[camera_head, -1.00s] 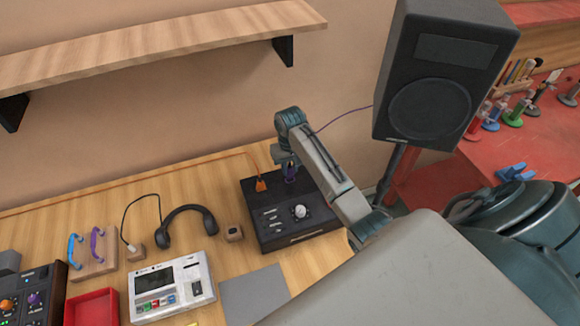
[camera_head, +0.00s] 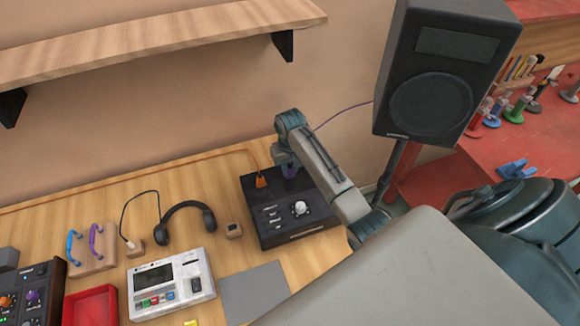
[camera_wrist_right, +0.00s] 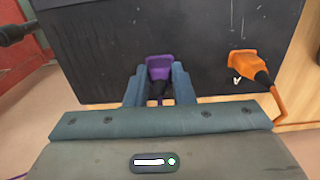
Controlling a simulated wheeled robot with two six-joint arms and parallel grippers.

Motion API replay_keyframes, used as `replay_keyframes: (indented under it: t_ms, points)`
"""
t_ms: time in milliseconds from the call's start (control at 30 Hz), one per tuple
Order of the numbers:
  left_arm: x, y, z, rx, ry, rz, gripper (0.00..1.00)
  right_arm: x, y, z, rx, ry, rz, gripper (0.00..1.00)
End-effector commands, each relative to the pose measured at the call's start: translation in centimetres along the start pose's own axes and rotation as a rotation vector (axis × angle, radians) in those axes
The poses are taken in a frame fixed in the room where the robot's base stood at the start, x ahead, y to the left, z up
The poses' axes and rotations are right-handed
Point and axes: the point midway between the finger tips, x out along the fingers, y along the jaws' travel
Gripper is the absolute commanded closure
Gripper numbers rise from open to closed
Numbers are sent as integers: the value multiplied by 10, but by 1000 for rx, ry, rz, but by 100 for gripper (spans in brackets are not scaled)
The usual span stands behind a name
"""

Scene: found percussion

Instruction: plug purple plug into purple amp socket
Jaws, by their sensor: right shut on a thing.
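The black amp box (camera_head: 285,225) stands on the wooden bench, with a white knob on top. My right gripper (camera_head: 287,165) is down at the amp's back part. In the right wrist view its two blue-grey fingers (camera_wrist_right: 160,88) are shut on the purple plug (camera_wrist_right: 159,66), which sits between the fingertips against the dark amp face (camera_wrist_right: 90,50). The purple socket is hidden behind the plug and fingers, so I cannot tell how deep the plug sits. My left gripper is not in view.
An orange plug (camera_head: 261,181) with its cable sits in the amp beside my gripper; it shows in the wrist view (camera_wrist_right: 246,66). A thin purple cable (camera_head: 345,114) runs from the speaker (camera_head: 440,75). Headphones (camera_head: 188,213) and a white device (camera_head: 170,284) lie left. A shelf (camera_head: 150,45) hangs above.

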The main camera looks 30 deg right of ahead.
Motion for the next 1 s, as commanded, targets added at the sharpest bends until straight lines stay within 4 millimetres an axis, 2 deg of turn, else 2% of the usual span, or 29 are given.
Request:
replay_keyframes:
  t_ms: [67, 100, 200, 233, 500, 633, 767, 967, 1000]
  points:
    - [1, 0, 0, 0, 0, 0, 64, 3, 0, 0, 0, -1, 0, 100]
    - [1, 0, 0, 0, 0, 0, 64, 3, 0, 0, 0, -1, 0, 74]
    - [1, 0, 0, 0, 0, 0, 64, 2, 0, 0, 0, -1, 0, 55]
    - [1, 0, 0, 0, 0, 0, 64, 2, 0, 0, 0, -1, 0, 53]
    - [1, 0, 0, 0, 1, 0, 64, 2, 0, 0, 0, 0, 0, 53]
    - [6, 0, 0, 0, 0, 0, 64, -7, 0, -1, 0, 2, 0, 53]
    - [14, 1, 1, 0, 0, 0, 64, -28, 0, -1, -1, 5, 1, 53]
    - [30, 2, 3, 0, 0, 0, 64, -73, 0, -2, 0, 5, 1, 53]
    - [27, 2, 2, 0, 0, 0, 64, -84, 0, -1, 0, 3, 1, 53]
